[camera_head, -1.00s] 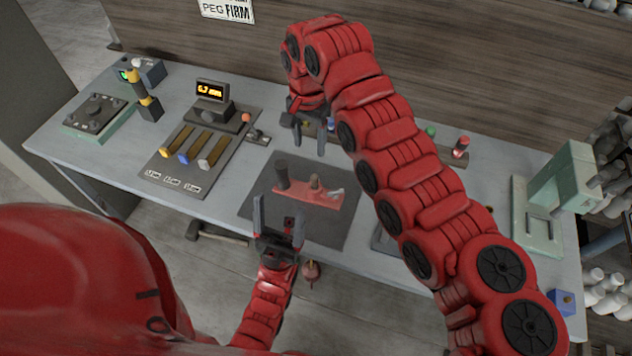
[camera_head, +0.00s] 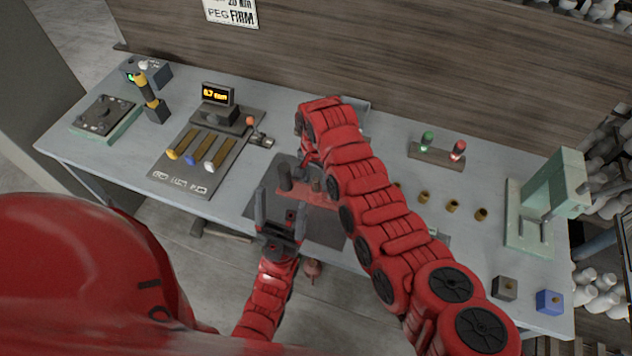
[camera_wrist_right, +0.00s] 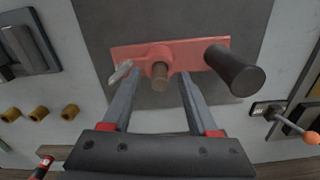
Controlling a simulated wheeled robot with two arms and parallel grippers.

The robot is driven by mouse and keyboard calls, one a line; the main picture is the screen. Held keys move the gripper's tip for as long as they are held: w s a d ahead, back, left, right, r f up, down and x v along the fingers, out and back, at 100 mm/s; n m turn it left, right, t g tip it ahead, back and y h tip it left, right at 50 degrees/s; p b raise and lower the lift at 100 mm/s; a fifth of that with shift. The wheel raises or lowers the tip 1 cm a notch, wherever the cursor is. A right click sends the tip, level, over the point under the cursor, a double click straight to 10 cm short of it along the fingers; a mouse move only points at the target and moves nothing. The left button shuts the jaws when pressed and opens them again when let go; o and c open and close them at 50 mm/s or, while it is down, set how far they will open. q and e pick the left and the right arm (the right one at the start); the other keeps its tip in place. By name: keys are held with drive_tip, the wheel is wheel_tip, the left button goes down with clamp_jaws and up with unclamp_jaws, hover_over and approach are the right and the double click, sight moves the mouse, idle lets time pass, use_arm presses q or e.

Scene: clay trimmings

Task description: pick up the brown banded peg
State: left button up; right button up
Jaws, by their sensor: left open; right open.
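A brown peg (camera_wrist_right: 160,78) stands in a round boss on a red plate (camera_wrist_right: 190,52); its bands cannot be made out. In the head view the peg (camera_head: 316,184) is small, beside my right arm. A dark handle (camera_wrist_right: 235,68) rises from the same plate, and a pale metal piece is at its other end. My right gripper (camera_wrist_right: 158,86) is open over the plate, with a finger on each side of the peg in the picture; no contact shows. In the head view its fingers are mostly hidden by my arm. My left gripper (camera_head: 282,204) is open and empty at the table's front edge.
The red plate lies on a dark mat (camera_head: 325,230). A board with coloured-tip strips (camera_head: 188,150) and a small display (camera_head: 218,95) stand left. Several brass cylinders (camera_head: 424,197), a lamp stand (camera_head: 437,156) and a pale green press (camera_head: 545,195) are right.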

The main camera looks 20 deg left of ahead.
drive_tip(key=shift+f, duration=0.4)
clamp_jaws()
drive_tip(key=shift+r, duration=0.1)
idle(0.3)
